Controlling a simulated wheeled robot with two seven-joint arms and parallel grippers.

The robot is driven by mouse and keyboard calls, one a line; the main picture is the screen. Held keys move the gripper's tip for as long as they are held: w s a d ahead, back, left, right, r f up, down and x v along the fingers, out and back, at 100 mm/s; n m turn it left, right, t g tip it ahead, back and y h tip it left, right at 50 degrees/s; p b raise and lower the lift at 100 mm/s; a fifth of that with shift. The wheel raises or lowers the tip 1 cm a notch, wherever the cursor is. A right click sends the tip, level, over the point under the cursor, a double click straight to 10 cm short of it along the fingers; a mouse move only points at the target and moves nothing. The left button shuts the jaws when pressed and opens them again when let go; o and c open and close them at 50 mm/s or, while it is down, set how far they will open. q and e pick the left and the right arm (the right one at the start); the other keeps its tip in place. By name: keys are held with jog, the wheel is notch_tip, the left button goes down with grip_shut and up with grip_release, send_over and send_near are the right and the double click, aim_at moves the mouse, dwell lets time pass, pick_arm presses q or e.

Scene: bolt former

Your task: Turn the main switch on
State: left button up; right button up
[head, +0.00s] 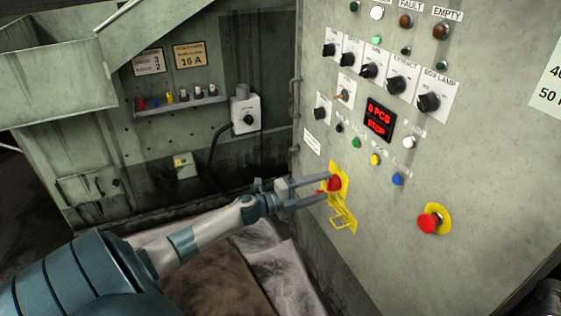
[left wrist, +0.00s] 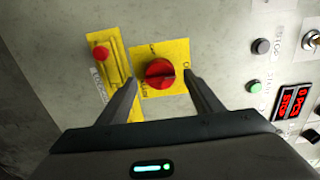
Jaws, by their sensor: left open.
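The main switch (head: 334,183) is a red rotary knob on a yellow plate, low on the left part of the grey control panel. It also shows in the left wrist view (left wrist: 160,73), with its ridge running roughly left to right in that picture. My left gripper (head: 322,189) is open at the switch, and its fingers (left wrist: 157,88) stand on either side of the red knob. I cannot tell whether they touch it. A yellow bracket with a red part (left wrist: 102,54) sits beside the switch plate.
The panel (head: 480,170) carries several black knobs, lamps and push buttons above the switch. A red mushroom button (head: 427,223) is to the right. A display (head: 379,119) reads "0 PCS STOP". A grey box with a black knob (head: 247,119) is on the machine at left.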

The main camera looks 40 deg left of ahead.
pick_arm(q)
jog(key=v, duration=1.5)
jog(key=shift+s+b, duration=0.25)
jog(key=shift+b, duration=0.05)
pick_arm(e)
jog(key=shift+w+a+r, duration=0.15)
jog(key=shift+a+r, duration=0.15)
jog(key=shift+r, duration=0.05)
pick_arm(q)
jog(key=shift+a, duration=0.1)
pick_arm(e)
jog(key=shift+w+d, duration=0.1)
